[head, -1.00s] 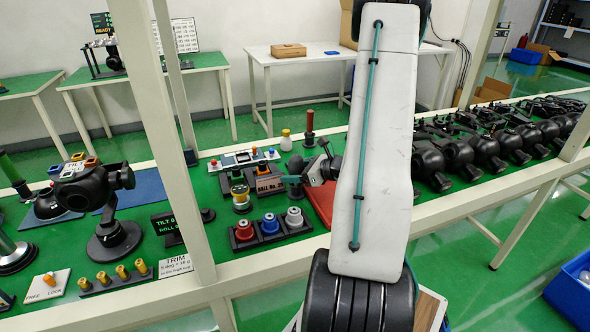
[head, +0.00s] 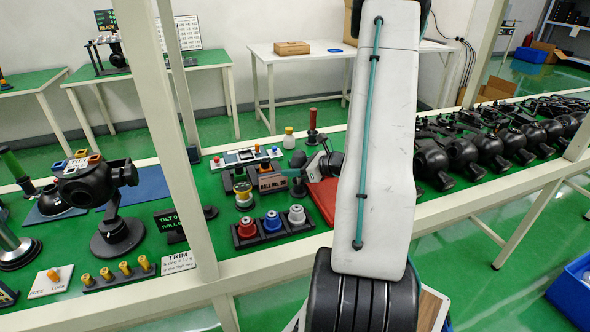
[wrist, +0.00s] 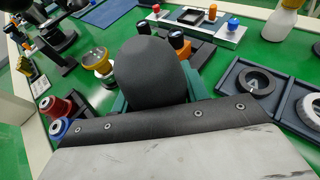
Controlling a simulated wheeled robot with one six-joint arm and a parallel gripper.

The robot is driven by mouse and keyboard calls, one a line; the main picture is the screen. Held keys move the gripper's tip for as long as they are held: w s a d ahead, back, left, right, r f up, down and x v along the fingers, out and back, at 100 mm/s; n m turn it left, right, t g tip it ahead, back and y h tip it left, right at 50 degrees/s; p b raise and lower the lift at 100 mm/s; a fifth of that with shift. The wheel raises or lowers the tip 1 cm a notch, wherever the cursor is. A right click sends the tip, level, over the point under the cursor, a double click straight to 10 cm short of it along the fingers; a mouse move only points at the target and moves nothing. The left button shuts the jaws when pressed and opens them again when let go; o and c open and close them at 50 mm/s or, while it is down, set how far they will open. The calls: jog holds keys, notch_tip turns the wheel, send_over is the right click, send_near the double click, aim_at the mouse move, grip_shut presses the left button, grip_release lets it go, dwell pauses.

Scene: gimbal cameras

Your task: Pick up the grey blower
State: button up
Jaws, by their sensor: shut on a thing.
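The grey blower (wrist: 150,72) is a dark grey, rounded bulb, large in the middle of the wrist view. The blower's lower part is hidden by my wrist. I cannot tell for sure whether its base is clear of the green table top.
A tray (head: 272,229) of red, blue and grey knobs lies in front. A red pad (head: 324,200) is under my wrist. Black gimbal cameras (head: 462,155) line the right side.

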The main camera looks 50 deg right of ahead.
notch_tip(320, 180, up, 9)
jog(key=shift+r, duration=0.15)
jog(key=o, duration=0.4)
jog(key=c, duration=0.4)
jog(key=shift+a, duration=0.1)
